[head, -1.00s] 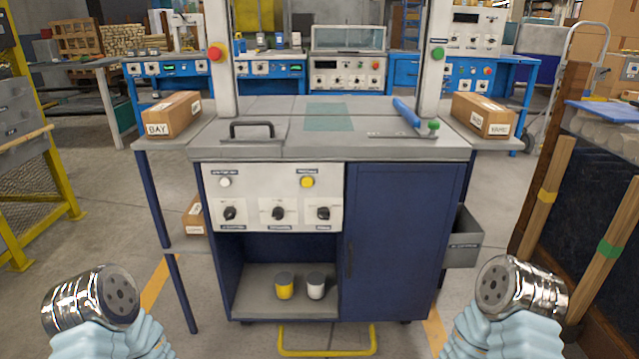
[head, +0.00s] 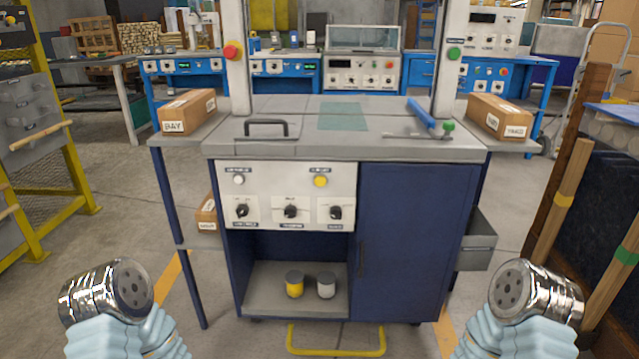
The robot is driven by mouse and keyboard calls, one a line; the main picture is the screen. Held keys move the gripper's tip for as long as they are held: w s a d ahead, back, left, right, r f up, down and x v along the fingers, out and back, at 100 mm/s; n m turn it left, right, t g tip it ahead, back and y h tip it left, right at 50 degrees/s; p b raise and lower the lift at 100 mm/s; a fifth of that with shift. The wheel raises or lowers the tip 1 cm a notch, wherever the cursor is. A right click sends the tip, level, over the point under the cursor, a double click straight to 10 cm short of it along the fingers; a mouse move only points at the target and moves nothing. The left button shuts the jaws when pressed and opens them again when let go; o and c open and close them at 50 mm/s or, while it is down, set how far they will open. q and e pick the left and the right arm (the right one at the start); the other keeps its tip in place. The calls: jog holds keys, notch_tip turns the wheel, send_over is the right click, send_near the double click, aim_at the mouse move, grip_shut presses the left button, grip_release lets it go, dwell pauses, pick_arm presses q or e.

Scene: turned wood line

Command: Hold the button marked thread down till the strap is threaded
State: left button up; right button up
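A strapping station stands ahead, with a grey worktop (head: 300,146) and a dark blue cabinet (head: 410,235). Its off-white control panel (head: 265,188) carries a white button (head: 239,180) on the left and a yellow button (head: 320,181) on the right. Each has a small dark label above it, too blurred to read, so I cannot tell which is marked thread. Neither button is touched. No strap is clearly visible. Chrome-ended links of my arms show at the lower left and lower right, well short of the panel. No gripper fingers are visible.
Three black knobs, the middle one (head: 291,211), sit below the buttons. A red button (head: 232,51) and a green button (head: 455,53) are on the uprights. Cartons (head: 188,111) (head: 499,117) rest on side shelves. A yellow floor bar (head: 337,350) lies in front. Wooden posts (head: 560,205) stand right.

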pick_arm(q)
grip_shut()
dwell(1.3)
